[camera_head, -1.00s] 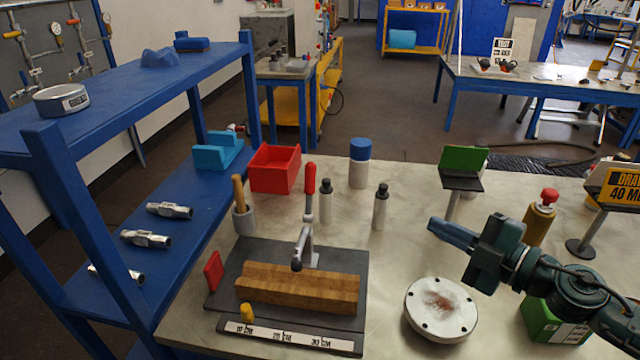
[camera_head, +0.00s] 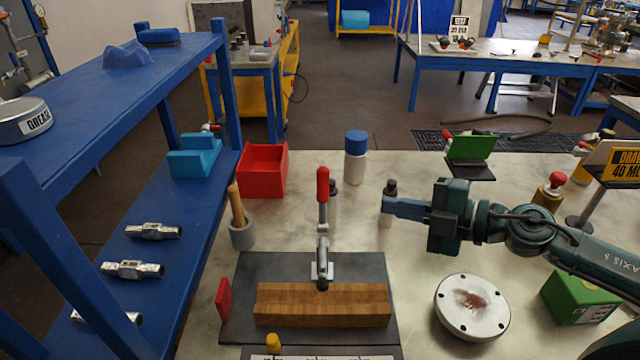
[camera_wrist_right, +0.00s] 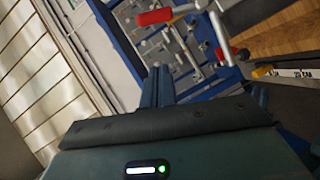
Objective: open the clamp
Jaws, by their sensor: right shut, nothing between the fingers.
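The toggle clamp has a red handle (camera_head: 323,185) that stands upright in the head view. Its metal body (camera_head: 322,262) is mounted behind a wooden block (camera_head: 322,308), with its tip at the block's back edge. The red handle also shows at the top of the right wrist view (camera_wrist_right: 155,17). My right gripper (camera_head: 388,206) is shut and empty. It points left, to the right of the handle and apart from it, and partly covers a dark-capped bottle. The shut fingers also show in the wrist view (camera_wrist_right: 157,75). My left gripper is not in view.
A dark plate (camera_head: 240,300) lies under the clamp and block. A red bin (camera_head: 263,172), a blue-capped bottle (camera_head: 356,160) and a cup with a wooden handle (camera_head: 241,233) stand behind. A round flange (camera_head: 472,307) lies at right. A blue shelf (camera_head: 190,240) borders the left.

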